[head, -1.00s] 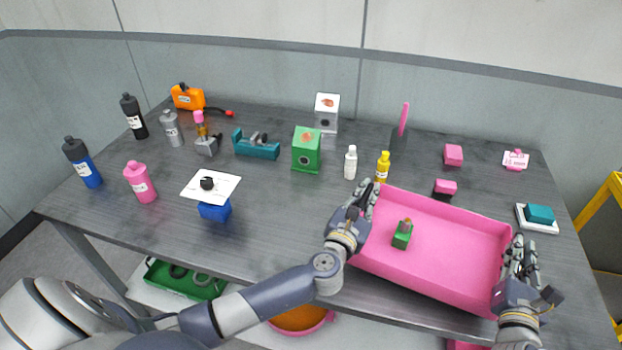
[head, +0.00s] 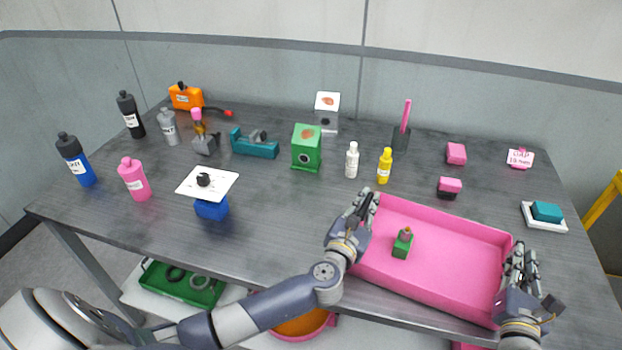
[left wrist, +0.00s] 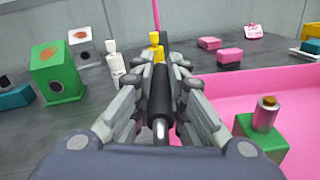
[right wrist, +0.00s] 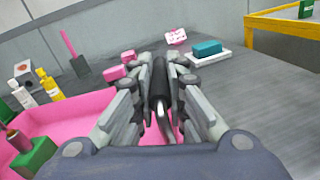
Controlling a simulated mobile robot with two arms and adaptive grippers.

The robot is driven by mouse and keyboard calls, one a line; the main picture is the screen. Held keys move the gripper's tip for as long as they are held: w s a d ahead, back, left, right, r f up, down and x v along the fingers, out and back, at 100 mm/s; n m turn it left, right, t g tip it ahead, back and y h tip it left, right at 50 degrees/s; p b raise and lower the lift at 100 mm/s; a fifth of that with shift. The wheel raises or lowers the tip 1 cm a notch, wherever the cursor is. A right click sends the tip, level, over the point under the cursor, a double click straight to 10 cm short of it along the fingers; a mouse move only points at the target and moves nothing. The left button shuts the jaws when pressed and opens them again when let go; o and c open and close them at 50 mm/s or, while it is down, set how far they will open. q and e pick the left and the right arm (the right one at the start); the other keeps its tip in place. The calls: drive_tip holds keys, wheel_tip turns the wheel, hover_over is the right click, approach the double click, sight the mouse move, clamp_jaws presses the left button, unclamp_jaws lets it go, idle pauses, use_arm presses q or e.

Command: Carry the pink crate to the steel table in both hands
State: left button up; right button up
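The pink crate (head: 450,278) is at the right front of the steel table (head: 290,225). Whether it rests on the top or hangs just above is hard to tell. A green block with a small knob (head: 402,244) stands inside it. My left gripper (head: 366,203) is at the crate's left end and my right gripper (head: 522,262) at its right end. In both wrist views the fingers close around a dark bar, which appears to be a crate handle. The crate also shows in the left wrist view (left wrist: 285,92) and right wrist view (right wrist: 75,115).
Behind the crate stand a yellow bottle (head: 385,167), a white bottle (head: 352,161) and a pink-and-black block (head: 449,188). A teal block on a white tray (head: 545,215) is to its right. The table between the crate and the blue block (head: 211,208) is clear.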

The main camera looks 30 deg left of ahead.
use_arm(q)
drive_tip(key=shift+r, duration=0.15)
use_arm(e)
drive_tip(key=shift+r, duration=0.1)
idle(0.4)
use_arm(q)
drive_tip(key=shift+s, duration=0.25)
use_arm(e)
drive_tip(key=shift+s, duration=0.3)
use_arm(q)
drive_tip(key=s, duration=1.1)
drive_tip(key=shift+s+d, duration=0.25)
drive_tip(key=shift+d, duration=0.1)
use_arm(e)
drive_tip(key=s, duration=1.1)
drive_tip(key=shift+s+d, duration=0.3)
drive_tip(key=shift+d, duration=0.1)
